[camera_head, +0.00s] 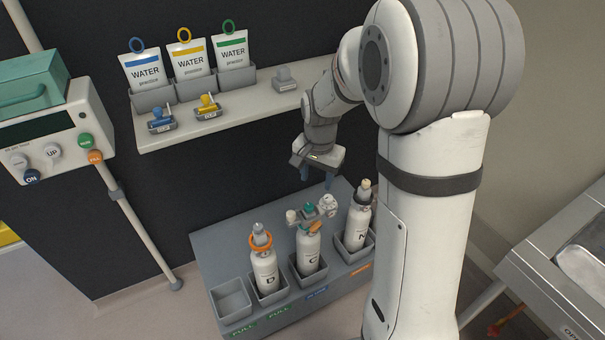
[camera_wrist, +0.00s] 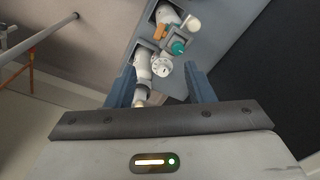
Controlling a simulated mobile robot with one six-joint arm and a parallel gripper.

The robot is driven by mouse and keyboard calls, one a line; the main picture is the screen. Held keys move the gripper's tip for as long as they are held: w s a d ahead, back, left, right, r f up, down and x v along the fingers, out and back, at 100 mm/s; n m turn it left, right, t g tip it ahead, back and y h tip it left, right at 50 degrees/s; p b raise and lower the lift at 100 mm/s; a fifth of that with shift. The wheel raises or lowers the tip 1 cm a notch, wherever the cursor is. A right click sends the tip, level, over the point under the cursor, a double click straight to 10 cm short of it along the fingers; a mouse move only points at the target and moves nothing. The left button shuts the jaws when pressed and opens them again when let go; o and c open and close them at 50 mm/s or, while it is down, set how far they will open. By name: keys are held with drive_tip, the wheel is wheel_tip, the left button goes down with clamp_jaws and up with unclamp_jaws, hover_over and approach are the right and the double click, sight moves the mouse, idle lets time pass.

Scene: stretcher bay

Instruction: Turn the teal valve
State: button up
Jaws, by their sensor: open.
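The teal valve (camera_head: 309,207) is a small knob on the regulator atop the middle white cylinder (camera_head: 308,252), which stands in a grey rack. A white gauge (camera_head: 327,204) and an orange part (camera_head: 315,227) sit beside the knob. My gripper (camera_head: 318,180) hangs above the rack, up and slightly right of the valve, pointing down and touching nothing I can see. In the wrist view the teal valve (camera_wrist: 178,47) shows from above, beyond the two blue fingers (camera_wrist: 161,74). The fingers are apart and empty. The gauge (camera_wrist: 161,67) shows near the gap between them.
A cylinder with an orange ring (camera_head: 264,270) stands left of the middle one, and a cream-topped cylinder (camera_head: 357,228) right. The leftmost rack slot (camera_head: 231,300) is empty. A shelf (camera_head: 225,115) with water pouches is behind. A metal stretcher (camera_head: 560,260) is at right.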

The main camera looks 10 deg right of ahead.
sight(309, 205)
drive_tip(key=w+f+m, duration=0.1)
drive_tip(key=w+f, duration=0.1)
drive_tip(key=f, duration=0.1)
drive_tip(key=w+f+m, duration=0.1)
drive_tip(key=w+f, duration=0.2)
drive_tip(key=f, duration=0.1)
drive_tip(key=w+f+m, duration=0.2)
drive_tip(key=w+f, duration=0.1)
drive_tip(key=f, duration=0.1)
drive_tip(key=shift+g+p, duration=0.4)
wheel_tip(309, 205, down, 8)
drive_tip(key=shift+r+p, duration=0.1)
drive_tip(key=shift+p, duration=0.25)
drive_tip(key=c, duration=0.9)
drive_tip(key=shift+d, duration=0.25)
drive_tip(key=shift+c, duration=0.5)
drive_tip(key=shift+a, duration=0.2)
